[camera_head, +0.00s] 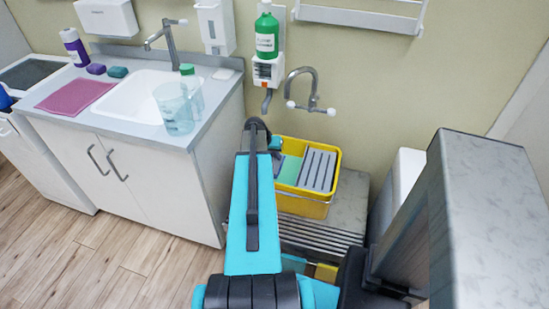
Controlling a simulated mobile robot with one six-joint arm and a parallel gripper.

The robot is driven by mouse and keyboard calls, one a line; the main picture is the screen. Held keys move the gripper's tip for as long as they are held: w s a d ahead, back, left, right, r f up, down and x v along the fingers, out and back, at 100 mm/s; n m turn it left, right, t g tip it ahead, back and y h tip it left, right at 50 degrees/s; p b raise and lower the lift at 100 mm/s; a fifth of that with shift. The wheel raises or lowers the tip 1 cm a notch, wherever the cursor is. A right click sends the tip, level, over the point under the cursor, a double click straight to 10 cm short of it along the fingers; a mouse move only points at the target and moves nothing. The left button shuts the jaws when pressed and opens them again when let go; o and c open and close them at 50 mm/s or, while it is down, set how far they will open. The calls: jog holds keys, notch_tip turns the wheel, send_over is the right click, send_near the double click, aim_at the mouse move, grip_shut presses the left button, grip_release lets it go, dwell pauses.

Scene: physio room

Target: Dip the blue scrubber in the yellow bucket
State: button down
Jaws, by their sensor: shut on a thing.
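The yellow bucket (303,207) stands on a low grey slatted surface below the wall tap. A grey ribbed insert (317,170) fills its right part, and a teal-green area (290,169) shows in its left part. My arm reaches forward from the bottom, and my gripper (270,140) is at the bucket's back left corner. The fingertips are mostly hidden by the arm. A small blue piece (277,144), which looks like the blue scrubber, shows beside the gripper, at the bucket's rim in this view. I cannot tell whether it touches the bucket or its contents.
A sink counter (180,138) stands left, with a clear pitcher (174,108), pink cloth (76,96) and purple and teal sponges. A wall tap (305,88) and green bottle (267,35) are behind the bucket. A tall grey panel (490,230) rises at right. The wooden floor at left is clear.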

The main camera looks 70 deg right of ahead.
jog(key=shift+r+p, duration=1.65)
jog(key=shift+r, duration=2.2)
jog(key=shift+s, duration=0.1)
